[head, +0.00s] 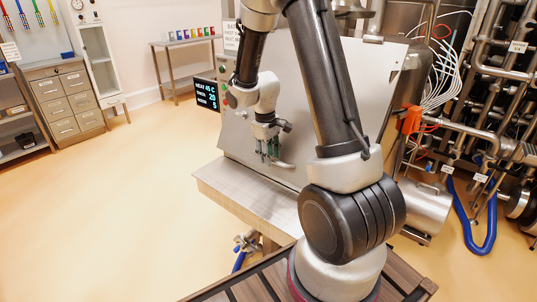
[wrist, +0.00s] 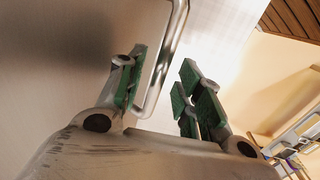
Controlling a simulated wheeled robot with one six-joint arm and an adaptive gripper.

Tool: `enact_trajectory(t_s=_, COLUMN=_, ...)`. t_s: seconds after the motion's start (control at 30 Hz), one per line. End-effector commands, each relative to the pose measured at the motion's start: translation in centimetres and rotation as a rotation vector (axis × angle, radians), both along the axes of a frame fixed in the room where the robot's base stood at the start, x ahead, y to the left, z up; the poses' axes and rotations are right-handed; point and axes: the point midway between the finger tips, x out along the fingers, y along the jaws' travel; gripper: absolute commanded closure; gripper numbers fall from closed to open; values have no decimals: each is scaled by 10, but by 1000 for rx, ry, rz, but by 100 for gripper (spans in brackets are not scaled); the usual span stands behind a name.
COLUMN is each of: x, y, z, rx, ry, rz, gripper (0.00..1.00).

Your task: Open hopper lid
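The hopper lid (head: 318,92) is a large sloping steel panel, and it looks shut. Its brushed surface fills much of the wrist view (wrist: 215,25). A bent metal bar handle (wrist: 168,58) stands on the lid; in the head view its end (head: 284,164) shows just below my gripper (head: 269,155). My gripper is open, with green-padded fingers on both sides of the bar in the wrist view (wrist: 163,68). The bar appears closer to the left finger. I see no clear contact, and I cannot tell how deep the bar sits between the fingers.
A steel ledge (head: 245,195) runs below the lid. A small display (head: 207,94) hangs left of it. Pipes, white cables and an orange connector (head: 410,120) crowd the right, with a blue hose (head: 478,240) on the floor. The floor (head: 110,210) at left is clear.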

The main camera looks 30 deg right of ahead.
Motion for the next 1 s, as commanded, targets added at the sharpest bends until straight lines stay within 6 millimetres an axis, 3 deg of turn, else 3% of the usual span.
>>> enact_trajectory(t_s=0.2, x=0, y=0, z=0, rx=0, ry=0, rz=0, gripper=65)
enact_trajectory(t_s=0.4, x=0, y=0, z=0, rx=0, ry=0, rz=0, gripper=100)
enact_trajectory(t_s=0.77, x=-1, y=3, z=4, rx=9, ry=3, rz=-2, gripper=100)
enact_trajectory(t_s=1.0, x=-9, y=26, z=28, rx=74, ry=27, rz=-7, gripper=100)
